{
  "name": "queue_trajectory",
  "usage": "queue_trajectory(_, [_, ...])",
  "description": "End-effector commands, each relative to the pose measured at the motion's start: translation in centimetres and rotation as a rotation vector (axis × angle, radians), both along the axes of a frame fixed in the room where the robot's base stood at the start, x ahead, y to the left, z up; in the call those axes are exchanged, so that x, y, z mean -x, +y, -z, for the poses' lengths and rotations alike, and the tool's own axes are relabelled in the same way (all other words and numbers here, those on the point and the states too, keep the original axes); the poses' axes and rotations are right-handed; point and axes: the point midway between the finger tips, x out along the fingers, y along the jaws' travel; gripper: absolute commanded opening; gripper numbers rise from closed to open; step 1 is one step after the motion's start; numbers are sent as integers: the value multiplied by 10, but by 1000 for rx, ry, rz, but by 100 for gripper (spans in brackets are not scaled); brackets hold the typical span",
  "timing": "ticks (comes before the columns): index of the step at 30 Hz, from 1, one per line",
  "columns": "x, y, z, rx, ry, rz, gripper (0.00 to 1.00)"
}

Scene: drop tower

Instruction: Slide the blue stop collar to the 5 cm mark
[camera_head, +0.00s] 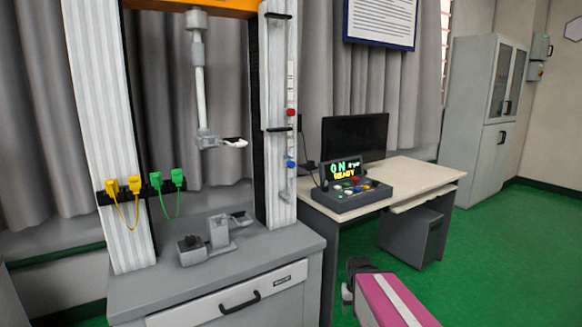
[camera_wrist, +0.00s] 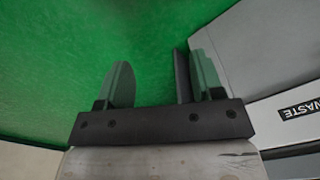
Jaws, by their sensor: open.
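The blue stop collar (camera_head: 291,163) sits low on the thin vertical rail on the right column of the drop tower (camera_head: 278,120). A red collar (camera_head: 291,112) sits above it on the same rail, near a pale scale strip (camera_head: 290,78) whose marks are too small to read. My gripper (camera_head: 350,280) is low in front of the desk, to the right of and below the blue collar, well apart from it. In the wrist view my gripper (camera_wrist: 158,78) is open over green floor, with no collar in sight. A dark upright bar shows near its right finger.
A grey cabinet (camera_head: 235,262) with a drawer stands under the tower; its label (camera_wrist: 300,108) shows in the wrist view. A desk (camera_head: 425,175) to the right carries a control box (camera_head: 350,193) and a monitor (camera_head: 354,137). Green floor (camera_head: 500,250) is clear at right.

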Motion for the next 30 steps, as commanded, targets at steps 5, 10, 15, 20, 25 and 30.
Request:
queue_trajectory(5, [0,0,0,0,0,0,61])
queue_trajectory(10, [-5,4,-3,-17,-14,16,61])
queue_trajectory(15, [-43,32,-26,-155,-115,143,61])
queue_trajectory(20, [-102,76,-80,-415,-248,373,61])
queue_trajectory(25, [-163,120,-162,-757,-336,643,61])
queue_trajectory(30, [-212,152,-259,-1130,-335,907,61])
